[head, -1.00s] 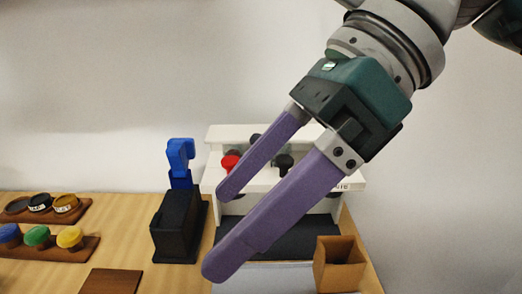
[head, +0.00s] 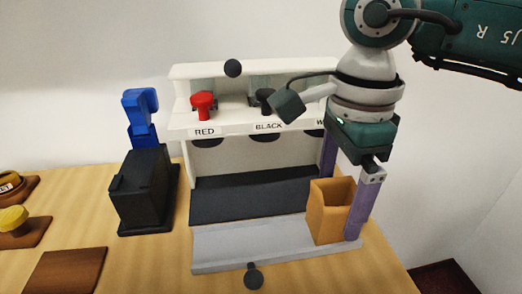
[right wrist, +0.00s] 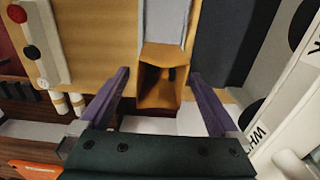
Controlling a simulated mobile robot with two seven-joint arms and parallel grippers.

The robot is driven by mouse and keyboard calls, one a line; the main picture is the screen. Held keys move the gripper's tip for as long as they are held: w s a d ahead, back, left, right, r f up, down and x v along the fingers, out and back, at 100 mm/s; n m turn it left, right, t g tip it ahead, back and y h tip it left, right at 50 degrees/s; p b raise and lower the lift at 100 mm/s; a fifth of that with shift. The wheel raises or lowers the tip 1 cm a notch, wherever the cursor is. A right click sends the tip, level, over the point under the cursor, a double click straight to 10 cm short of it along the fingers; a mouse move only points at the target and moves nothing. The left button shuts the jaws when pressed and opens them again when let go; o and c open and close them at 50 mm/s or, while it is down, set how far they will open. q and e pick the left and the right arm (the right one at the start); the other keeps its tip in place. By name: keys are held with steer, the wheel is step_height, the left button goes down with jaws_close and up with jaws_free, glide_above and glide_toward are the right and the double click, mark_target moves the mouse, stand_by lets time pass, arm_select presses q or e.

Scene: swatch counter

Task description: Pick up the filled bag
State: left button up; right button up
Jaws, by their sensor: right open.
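The bag (head: 328,212) is a tan, open-topped, box-like pouch standing upright at the right end of the light grey strip. In the right wrist view, the bag (right wrist: 160,90) shows its open mouth between my fingers, with dark patches inside; I cannot tell what fills it. My right gripper (head: 342,205) has purple fingers, spread and empty. In the head view, one finger is at the bag's near right side and the other is partly hidden behind it. In the right wrist view, the gripper (right wrist: 158,75) has one finger on each side of the bag. My left gripper is not in view.
A white dispenser (head: 225,126) with labels RED and BLACK stands behind the bag, over a dark mat (head: 250,198). A black block (head: 142,190) with a blue device (head: 140,112) is left. A brown board (head: 65,272) and a yellow-knobbed piece (head: 13,220) lie farther left.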

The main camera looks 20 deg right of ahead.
steer(key=shift+f, duration=0.65)
steer(key=c, duration=1.5)
steer(key=shift+r, duration=0.15)
